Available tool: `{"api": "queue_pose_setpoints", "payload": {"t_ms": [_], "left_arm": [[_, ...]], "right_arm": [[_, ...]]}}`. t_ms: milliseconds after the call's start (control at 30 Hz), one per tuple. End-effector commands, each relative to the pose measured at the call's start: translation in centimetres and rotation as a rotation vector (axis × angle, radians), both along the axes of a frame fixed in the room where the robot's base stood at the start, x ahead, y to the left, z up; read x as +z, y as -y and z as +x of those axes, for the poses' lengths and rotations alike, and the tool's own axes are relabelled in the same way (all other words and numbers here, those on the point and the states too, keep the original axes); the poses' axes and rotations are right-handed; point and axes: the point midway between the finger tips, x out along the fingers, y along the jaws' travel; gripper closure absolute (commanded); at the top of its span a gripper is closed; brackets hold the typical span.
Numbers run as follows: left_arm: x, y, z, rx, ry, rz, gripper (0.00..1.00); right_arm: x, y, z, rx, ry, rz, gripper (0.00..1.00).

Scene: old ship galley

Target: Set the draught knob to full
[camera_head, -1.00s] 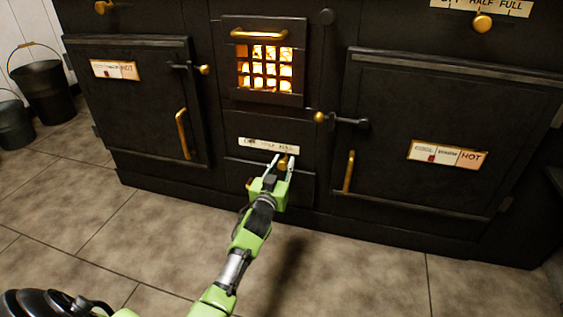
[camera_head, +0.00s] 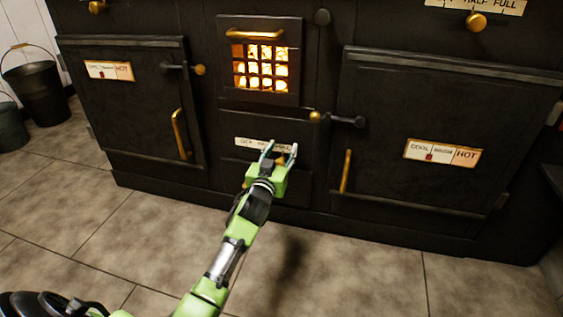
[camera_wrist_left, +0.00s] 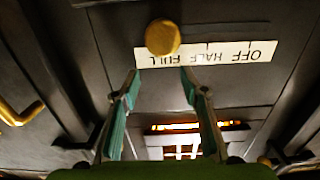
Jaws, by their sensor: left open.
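The brass draught knob (camera_wrist_left: 162,37) sits at the FULL end of its white OFF, HALF, FULL label (camera_wrist_left: 225,52), which appears upside down in the left wrist view. In the head view the label (camera_head: 245,142) is on the black stove's low middle panel, and my left gripper covers its FULL end and most of the knob. My left gripper (camera_head: 281,149) is open and empty. In the left wrist view its two fingertips (camera_wrist_left: 160,73) are apart, and the knob shows beyond them, clear of both. My right gripper is not in view.
The firebox grate (camera_head: 260,70) glows above the label. Oven doors with brass handles (camera_head: 180,134) (camera_head: 346,171) flank the panel. Another brass knob (camera_head: 476,21) and label are at the upper right. Buckets (camera_head: 38,92) stand at the far left. The tiled floor in front is clear.

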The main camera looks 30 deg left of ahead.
Motion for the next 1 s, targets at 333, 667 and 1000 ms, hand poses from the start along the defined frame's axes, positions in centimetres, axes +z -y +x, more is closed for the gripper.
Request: {"api": "queue_pose_setpoints", "payload": {"t_ms": [333, 667, 1000], "left_arm": [[4.5, 0.1, 0.0, -0.002, -0.001, 0.001, 0.60], [4.7, 0.2, 0.0, -0.002, -0.002, 0.000, 0.60], [4.6, 0.1, 0.0, -0.002, -0.002, 0.000, 0.60]], "right_arm": [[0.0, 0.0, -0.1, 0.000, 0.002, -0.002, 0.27], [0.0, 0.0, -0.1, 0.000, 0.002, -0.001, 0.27], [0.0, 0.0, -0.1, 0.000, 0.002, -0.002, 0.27]]}}
